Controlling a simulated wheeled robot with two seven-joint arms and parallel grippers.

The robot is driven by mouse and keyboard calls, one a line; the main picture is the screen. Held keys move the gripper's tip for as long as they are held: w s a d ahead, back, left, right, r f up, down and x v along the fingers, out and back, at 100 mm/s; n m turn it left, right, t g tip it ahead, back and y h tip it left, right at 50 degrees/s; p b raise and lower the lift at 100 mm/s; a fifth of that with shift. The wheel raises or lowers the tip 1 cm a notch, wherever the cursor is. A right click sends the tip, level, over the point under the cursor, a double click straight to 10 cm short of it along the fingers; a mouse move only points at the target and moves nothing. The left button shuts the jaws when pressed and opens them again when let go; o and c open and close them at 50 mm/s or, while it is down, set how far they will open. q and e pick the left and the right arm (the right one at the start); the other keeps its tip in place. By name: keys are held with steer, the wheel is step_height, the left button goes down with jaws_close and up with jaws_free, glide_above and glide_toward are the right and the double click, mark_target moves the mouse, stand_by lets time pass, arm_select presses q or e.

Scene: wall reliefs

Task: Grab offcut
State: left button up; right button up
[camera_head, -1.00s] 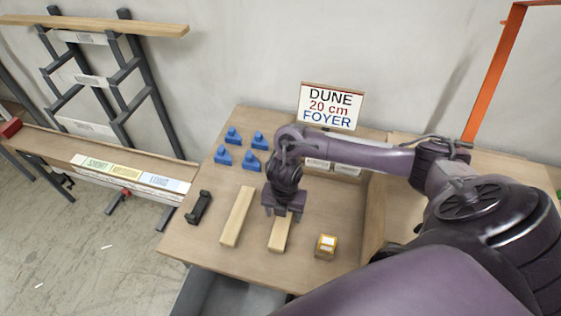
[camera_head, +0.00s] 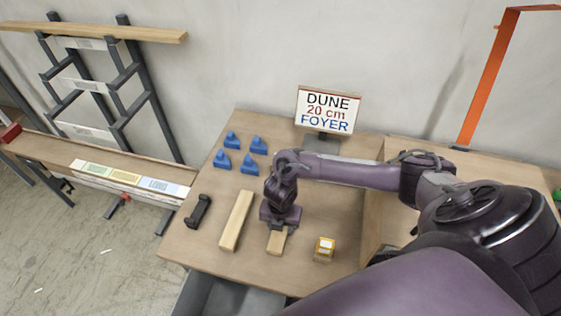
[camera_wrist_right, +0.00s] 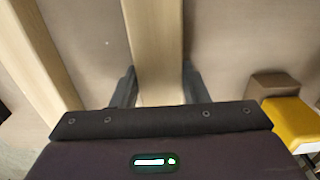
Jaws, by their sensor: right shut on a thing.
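My right gripper (camera_head: 277,228) points down over the table and is shut on a short pale wooden offcut (camera_head: 278,242). In the right wrist view the offcut (camera_wrist_right: 154,50) runs between the two dark fingers (camera_wrist_right: 158,88). The offcut appears to lie on the table top; the gripper hides its far part in the head view. A longer pale wooden strip (camera_head: 236,221) lies just left of it, and also shows in the right wrist view (camera_wrist_right: 32,60). My left gripper is not in view.
A yellow-topped block (camera_head: 324,249) stands right of the offcut. A black handle-like object (camera_head: 198,210) and several blue pieces (camera_head: 249,164) are on the table (camera_head: 190,245). A sign (camera_head: 327,110) reads "DUNE 20 cm FOYER". A grey bin (camera_head: 225,297) is below the front edge.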

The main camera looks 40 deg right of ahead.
steer(key=shift+c, duration=0.8)
